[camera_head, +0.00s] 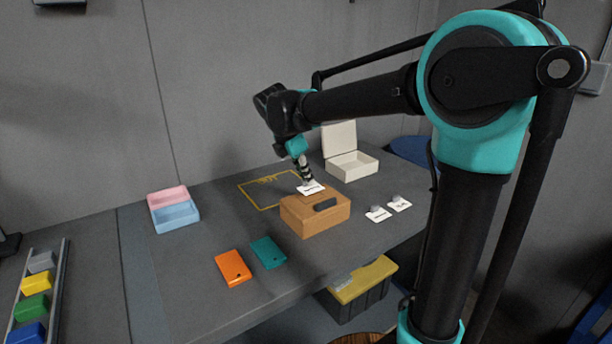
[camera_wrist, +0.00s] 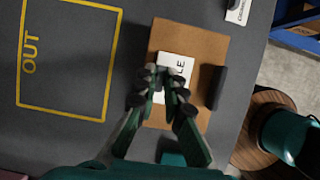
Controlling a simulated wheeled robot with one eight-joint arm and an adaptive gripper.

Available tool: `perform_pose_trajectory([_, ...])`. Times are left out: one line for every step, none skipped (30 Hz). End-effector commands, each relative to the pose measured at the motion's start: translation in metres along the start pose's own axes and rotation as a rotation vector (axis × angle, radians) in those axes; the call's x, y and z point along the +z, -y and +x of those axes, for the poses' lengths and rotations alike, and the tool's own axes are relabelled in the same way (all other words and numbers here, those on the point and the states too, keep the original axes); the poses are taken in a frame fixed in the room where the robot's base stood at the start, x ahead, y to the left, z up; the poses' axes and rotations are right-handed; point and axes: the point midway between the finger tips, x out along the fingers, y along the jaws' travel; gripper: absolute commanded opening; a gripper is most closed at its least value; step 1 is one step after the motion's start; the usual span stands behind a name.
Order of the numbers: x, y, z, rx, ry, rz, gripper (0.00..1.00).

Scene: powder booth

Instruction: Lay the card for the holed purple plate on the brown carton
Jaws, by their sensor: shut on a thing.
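My gripper (camera_head: 306,178) is shut on a white card (camera_head: 311,188) above the far part of the brown carton's top (camera_head: 300,217). In the wrist view, my gripper (camera_wrist: 163,82) hides part of the card (camera_wrist: 176,62); the letters "LE" show on it. The card lies within the outline of the carton (camera_wrist: 205,45) there. I cannot tell whether it touches the top. Two other white cards, (camera_head: 378,214) and (camera_head: 400,204), lie right of the carton. I see no purple plate.
An orange plate (camera_head: 233,267) and a teal plate (camera_head: 268,252) lie in front of the carton. A yellow outline marked OUT (camera_wrist: 62,112) is behind it. An open white box (camera_head: 352,168) stands behind right; pink (camera_head: 168,196) and blue (camera_head: 176,215) trays stand left.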

Motion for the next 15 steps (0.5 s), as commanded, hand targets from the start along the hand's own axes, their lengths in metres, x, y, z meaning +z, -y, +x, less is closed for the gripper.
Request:
perform_pose_trajectory([0.0000, 0.0000, -0.0001, 0.000, 0.000, 0.000, 0.00])
perform_pose_trajectory([0.0000, -0.0001, -0.0001, 0.000, 0.000, 0.000, 0.00])
perform_pose_trajectory([0.0000, -0.0001, -0.0001, 0.000, 0.000, 0.000, 0.00])
perform_pose_trajectory([0.0000, 0.0000, -0.0001, 0.000, 0.000, 0.000, 0.00])
perform_pose_trajectory([0.0000, -0.0001, -0.0001, 0.000, 0.000, 0.000, 0.00])
perform_pose_trajectory([0.0000, -0.0001, -0.0001, 0.000, 0.000, 0.000, 0.00])
perform_pose_trajectory([0.0000, 0.0000, -0.0001, 0.000, 0.000, 0.000, 0.00])
perform_pose_trajectory([0.0000, 0.0000, 0.0000, 0.000, 0.000, 0.000, 0.00])
perform_pose_trajectory([-0.0001, -0.0001, 0.0002, 0.000, 0.000, 0.000, 0.00])
perform_pose_trajectory([-0.0002, -0.0001, 0.0005, 0.000, 0.000, 0.000, 0.00])
perform_pose_trajectory([-0.0004, -0.0001, 0.0008, 0.000, 0.000, 0.000, 0.00])
perform_pose_trajectory([-0.0006, -0.0001, 0.0015, 0.000, 0.000, 0.000, 0.00])
perform_pose_trajectory([-0.0009, -0.0001, 0.0021, 0.000, 0.000, 0.000, 0.00])
perform_pose_trajectory([-0.0011, -0.0001, 0.0028, 0.000, 0.000, 0.000, 0.00])
perform_pose_trajectory([-0.0015, -0.0001, 0.0037, 0.000, 0.000, 0.000, 0.00])
